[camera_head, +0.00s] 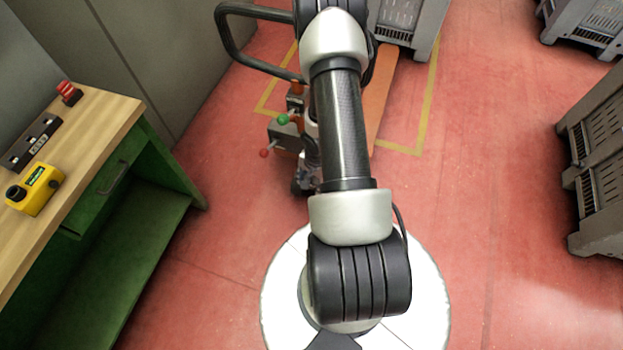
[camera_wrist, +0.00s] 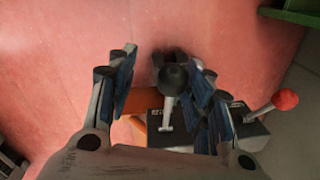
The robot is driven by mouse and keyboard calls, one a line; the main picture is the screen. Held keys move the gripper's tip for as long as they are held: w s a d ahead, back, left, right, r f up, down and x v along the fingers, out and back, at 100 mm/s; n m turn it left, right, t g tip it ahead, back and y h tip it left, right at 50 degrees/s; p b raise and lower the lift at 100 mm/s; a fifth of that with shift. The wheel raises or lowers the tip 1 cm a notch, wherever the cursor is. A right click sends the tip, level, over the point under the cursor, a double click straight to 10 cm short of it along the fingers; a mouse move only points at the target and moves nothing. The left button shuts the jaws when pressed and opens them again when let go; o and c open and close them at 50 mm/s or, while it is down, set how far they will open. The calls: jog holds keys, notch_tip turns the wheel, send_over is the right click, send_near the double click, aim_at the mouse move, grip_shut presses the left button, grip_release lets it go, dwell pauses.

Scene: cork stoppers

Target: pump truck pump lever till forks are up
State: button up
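The pump truck shows partly behind my arm in the head view, with a black loop handle (camera_head: 228,45), a green knob (camera_head: 283,119), a red knob (camera_head: 264,153) and an orange fork (camera_head: 381,95) low at the floor. In the wrist view my gripper (camera_wrist: 163,72) has its two fingers apart. A lever with a black ball knob (camera_wrist: 174,78) shows between the fingers, closer to the right one; I cannot tell whether they touch. A red-knobbed lever (camera_wrist: 285,99) stands to the right, outside the fingers. My gripper is hidden in the head view.
A grey crate (camera_head: 432,25) stands at the far end of the fork, by yellow floor lines (camera_head: 428,105). More grey crates (camera_head: 600,165) stand at right. A green workbench (camera_head: 115,130) with a yellow button box (camera_head: 35,190) is at left.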

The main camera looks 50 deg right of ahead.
notch_tip(320, 180, up, 16)
jog(key=s+p, duration=0.1)
jog(key=p, duration=1.5)
jog(key=shift+s+r, duration=0.25)
jog(key=shift+s, duration=0.05)
jog(key=shift+d+p, duration=0.1)
jog(key=shift+p, duration=0.3)
dwell(0.3)
